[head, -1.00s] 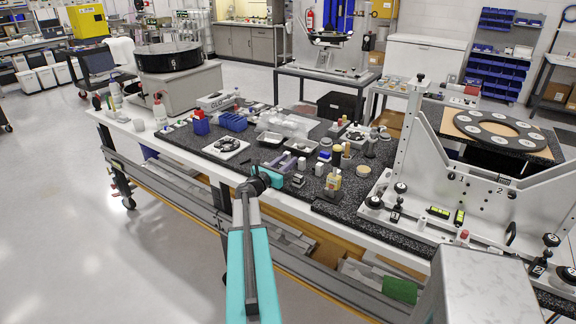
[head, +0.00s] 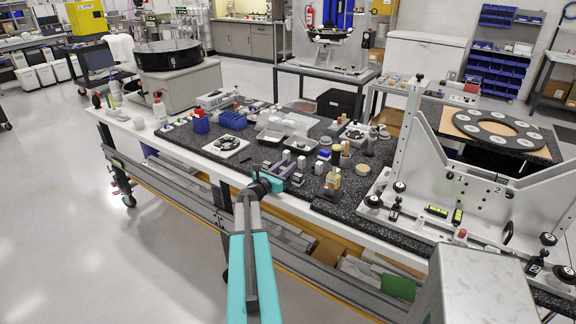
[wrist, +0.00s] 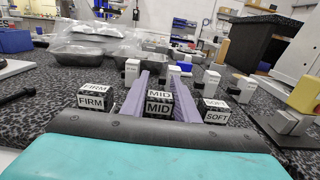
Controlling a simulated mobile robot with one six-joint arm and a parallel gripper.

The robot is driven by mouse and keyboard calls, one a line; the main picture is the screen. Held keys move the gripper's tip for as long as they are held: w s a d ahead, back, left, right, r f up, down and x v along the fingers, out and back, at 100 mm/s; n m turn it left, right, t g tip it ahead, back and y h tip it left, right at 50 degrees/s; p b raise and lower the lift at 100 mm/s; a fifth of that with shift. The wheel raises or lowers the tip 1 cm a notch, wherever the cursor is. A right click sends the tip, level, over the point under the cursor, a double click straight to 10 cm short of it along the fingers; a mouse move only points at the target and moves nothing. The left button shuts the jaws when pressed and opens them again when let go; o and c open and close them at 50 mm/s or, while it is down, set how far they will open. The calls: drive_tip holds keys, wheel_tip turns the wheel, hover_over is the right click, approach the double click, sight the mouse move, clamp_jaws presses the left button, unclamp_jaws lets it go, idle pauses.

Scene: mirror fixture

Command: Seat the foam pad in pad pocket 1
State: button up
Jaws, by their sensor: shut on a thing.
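In the wrist view, a small dark block with white MID labels (wrist: 159,106) sits between the two purple fingers of my gripper (wrist: 162,79), which is shut on it. It looks like the foam pad. A similar block marked FIRM (wrist: 92,101) stands to its left and one marked SOFT (wrist: 215,113) to its right, both outside the fingers. In the head view my gripper (head: 291,175) is low over the dark speckled bench top (head: 262,167); the held block is too small to read there. I cannot make out which place is pad pocket 1.
Small white blocks (wrist: 132,70) stand just beyond the fingers. The white fixture (head: 408,150) and a dark ring with pale discs (head: 468,130) are farther right.

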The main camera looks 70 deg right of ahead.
drive_tip(key=o, duration=1)
drive_tip(key=shift+p, duration=0.35)
drive_tip(key=shift+a, duration=0.1)
drive_tip(key=b+v, duration=0.5)
drive_tip(key=v, duration=0.8)
drive_tip(key=shift+w+a+r, duration=0.1)
drive_tip(key=shift+w+a, duration=0.05)
drive_tip(key=shift+a, duration=0.15)
